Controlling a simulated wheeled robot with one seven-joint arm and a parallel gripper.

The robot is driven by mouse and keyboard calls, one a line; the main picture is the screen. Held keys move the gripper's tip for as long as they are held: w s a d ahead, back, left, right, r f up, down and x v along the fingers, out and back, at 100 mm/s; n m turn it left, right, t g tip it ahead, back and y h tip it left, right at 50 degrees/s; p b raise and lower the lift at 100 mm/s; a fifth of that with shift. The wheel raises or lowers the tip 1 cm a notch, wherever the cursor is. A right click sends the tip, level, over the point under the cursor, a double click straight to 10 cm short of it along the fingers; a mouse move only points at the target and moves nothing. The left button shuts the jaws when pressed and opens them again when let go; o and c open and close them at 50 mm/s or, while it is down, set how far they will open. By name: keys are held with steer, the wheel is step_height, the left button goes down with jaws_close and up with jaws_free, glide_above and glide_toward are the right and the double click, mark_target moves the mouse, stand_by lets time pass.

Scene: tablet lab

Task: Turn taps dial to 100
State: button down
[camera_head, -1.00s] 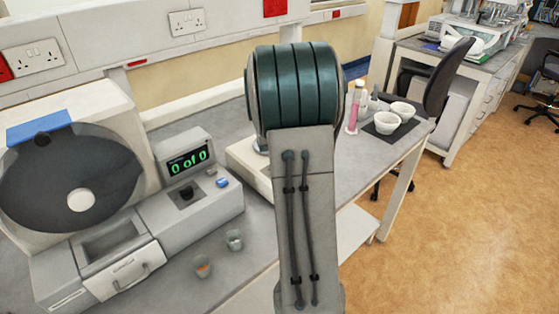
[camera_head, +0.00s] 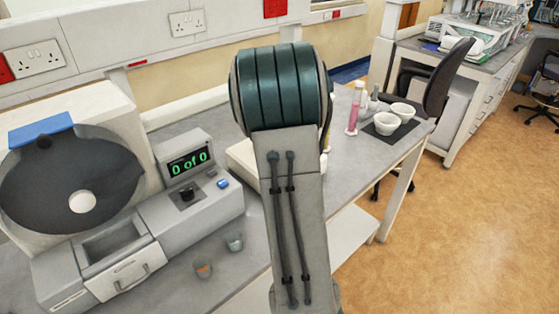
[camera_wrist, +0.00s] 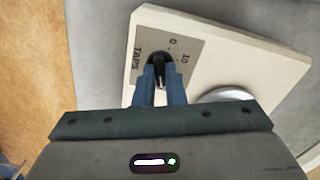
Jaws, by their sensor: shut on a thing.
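In the wrist view, the black taps dial (camera_wrist: 158,60) sits on a grey label plate (camera_wrist: 181,47) reading "TAPS", with 0 and 10 legible beside it. The plate is on a cream machine (camera_wrist: 240,62) with a round metal disc (camera_wrist: 225,94). My gripper (camera_wrist: 159,78) has its blue fingers shut on the dial. The dial's exact pointer reading is too small to tell. In the head view, part of the cream machine (camera_head: 241,160) shows left of my arm, which hides the dial and gripper.
White bowls (camera_head: 387,123) on a dark mat and a pink cylinder (camera_head: 354,108) stand on the bench at right.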

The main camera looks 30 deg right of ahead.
steer(key=shift+w+r+m, duration=0.1)
steer(key=shift+m, duration=0.2)
steer(key=c, duration=1.5)
jaws_free()
step_height(320, 180, up, 14)
steer(key=shift+b, duration=0.35)
steer(key=shift+a, duration=0.1)
